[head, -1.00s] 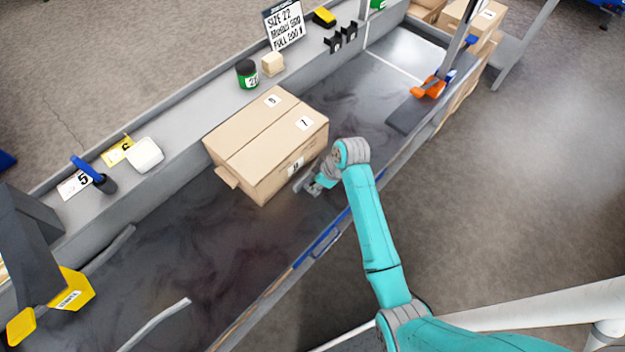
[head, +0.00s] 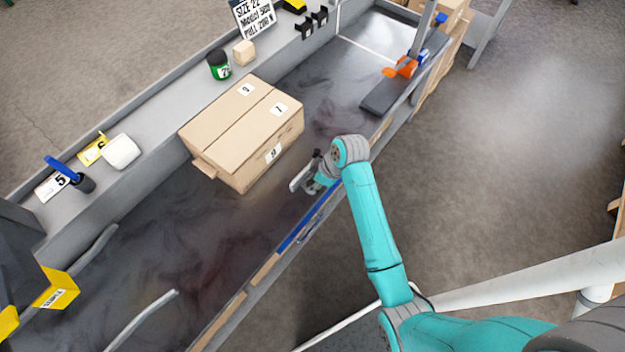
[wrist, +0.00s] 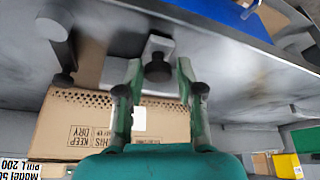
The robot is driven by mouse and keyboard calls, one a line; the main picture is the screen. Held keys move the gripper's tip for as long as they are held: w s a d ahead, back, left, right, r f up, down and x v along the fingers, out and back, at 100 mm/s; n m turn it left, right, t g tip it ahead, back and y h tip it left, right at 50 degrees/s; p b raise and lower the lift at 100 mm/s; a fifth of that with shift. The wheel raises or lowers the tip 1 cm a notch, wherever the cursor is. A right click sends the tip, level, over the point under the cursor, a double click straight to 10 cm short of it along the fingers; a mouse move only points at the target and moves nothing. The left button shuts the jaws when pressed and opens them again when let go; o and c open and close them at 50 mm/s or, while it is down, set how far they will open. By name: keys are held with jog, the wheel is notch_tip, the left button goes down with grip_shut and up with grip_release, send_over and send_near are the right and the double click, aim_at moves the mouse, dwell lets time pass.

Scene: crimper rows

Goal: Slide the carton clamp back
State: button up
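The closed brown carton (head: 242,130) lies on the dark bench surface, and its printed side also shows in the wrist view (wrist: 75,125). My gripper (head: 318,182) is at the bench's near edge, right of the carton and apart from it. In the wrist view my gripper's two green fingers (wrist: 158,70) are spread. A dark round knob (wrist: 157,68) on a light grey bar sits between their tips, with a gap on each side. This looks like the carton clamp; a light grey plate (head: 299,178) shows beside my gripper in the head view.
A blue strip (head: 305,222) runs along the near edge. The back ledge holds a green-black jar (head: 219,66) and a white block (head: 122,151). An orange clamp-like tool (head: 402,68) stands farther right.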

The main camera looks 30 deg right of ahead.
jog(key=shift+o, duration=0.7)
jog(key=shift+r, duration=0.2)
jog(key=v, duration=1.1)
jog(key=shift+d+r, duration=0.15)
jog(key=shift+r, duration=0.15)
jog(key=shift+s, duration=0.15)
